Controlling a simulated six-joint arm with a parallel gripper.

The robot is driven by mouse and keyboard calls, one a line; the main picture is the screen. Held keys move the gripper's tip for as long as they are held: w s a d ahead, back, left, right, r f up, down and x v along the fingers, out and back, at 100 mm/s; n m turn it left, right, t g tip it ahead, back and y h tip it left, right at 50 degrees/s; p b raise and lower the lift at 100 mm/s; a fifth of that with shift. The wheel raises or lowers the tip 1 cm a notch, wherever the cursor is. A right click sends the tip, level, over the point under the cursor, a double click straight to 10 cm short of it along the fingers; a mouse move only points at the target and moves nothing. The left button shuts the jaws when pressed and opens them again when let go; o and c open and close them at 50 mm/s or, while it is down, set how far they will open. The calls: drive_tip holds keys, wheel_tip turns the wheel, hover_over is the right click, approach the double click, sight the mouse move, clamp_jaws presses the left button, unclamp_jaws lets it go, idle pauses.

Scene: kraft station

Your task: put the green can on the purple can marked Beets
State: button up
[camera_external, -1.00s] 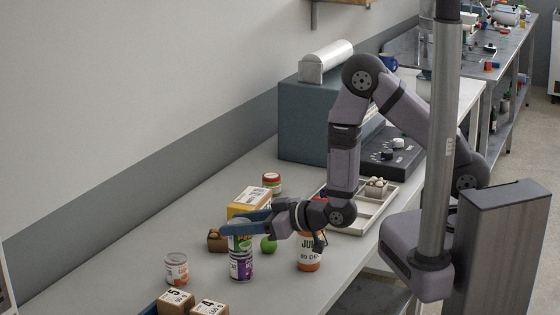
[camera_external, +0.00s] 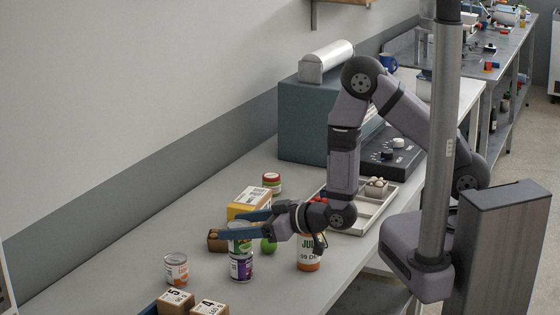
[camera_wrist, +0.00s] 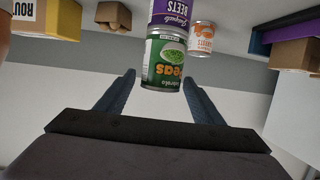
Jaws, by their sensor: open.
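The green can (camera_external: 240,244), labelled as peas, stands upright on top of the purple can marked Beets (camera_external: 241,268). In the wrist view the picture is upside down, with the green can (camera_wrist: 166,62) below the purple can (camera_wrist: 170,12), their ends meeting. My gripper (camera_external: 226,226) is open at the height of the green can. In the wrist view its two blue fingers (camera_wrist: 159,76) lie on either side of the green can, with gaps showing between them and it. The near finger hides part of the green can's top in the external view.
A carrots can (camera_external: 176,268) stands to the left. A juice bottle (camera_external: 309,254) and a green ball (camera_external: 268,246) are to the right. A yellow box (camera_external: 250,202) and a brown box (camera_external: 217,242) are behind. Numbered boxes (camera_external: 176,300) sit in front.

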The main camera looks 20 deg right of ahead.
drive_tip(key=shift+r, duration=0.15)
drive_tip(key=shift+s+d+b, duration=0.45)
drive_tip(key=shift+b, duration=0.2)
wheel_tip(320, 180, up, 8)
drive_tip(key=s+d, duration=0.1)
drive_tip(key=shift+d, duration=0.15)
